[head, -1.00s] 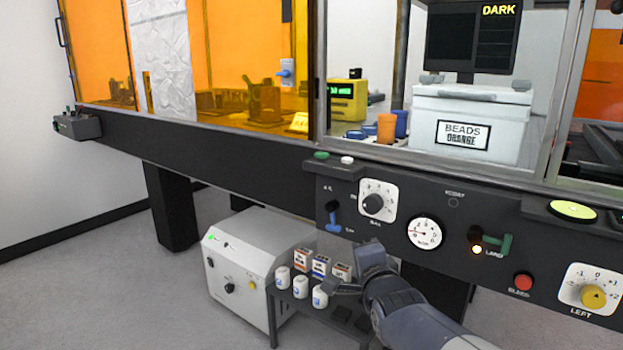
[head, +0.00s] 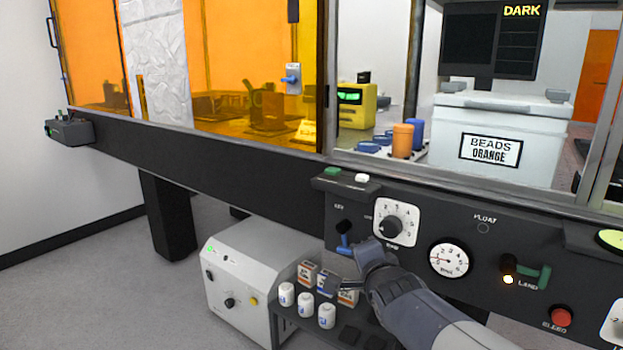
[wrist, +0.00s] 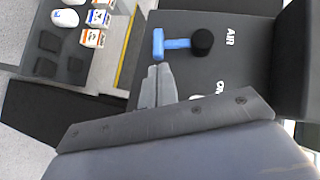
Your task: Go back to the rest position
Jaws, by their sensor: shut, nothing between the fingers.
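My gripper (head: 366,250) is in front of the dark control panel (head: 250,160), just below and to the right of a blue-handled lever (head: 343,243). In the wrist view the grey fingers (wrist: 158,66) are together, with nothing between them. Their tips are close to the blue handle (wrist: 158,44) of the lever, which has a round black knob. The lettering "AIR" is beside it. I cannot tell whether the fingers touch the handle; a small gap seems to show.
Below the panel stand a white box unit (head: 240,285) and a low dark shelf with white bottles (head: 306,304) and small cartons (head: 327,280). A dial (head: 396,223), a gauge (head: 450,260), a green lever (head: 541,277) and a red button (head: 561,316) lie to the right on the panel.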

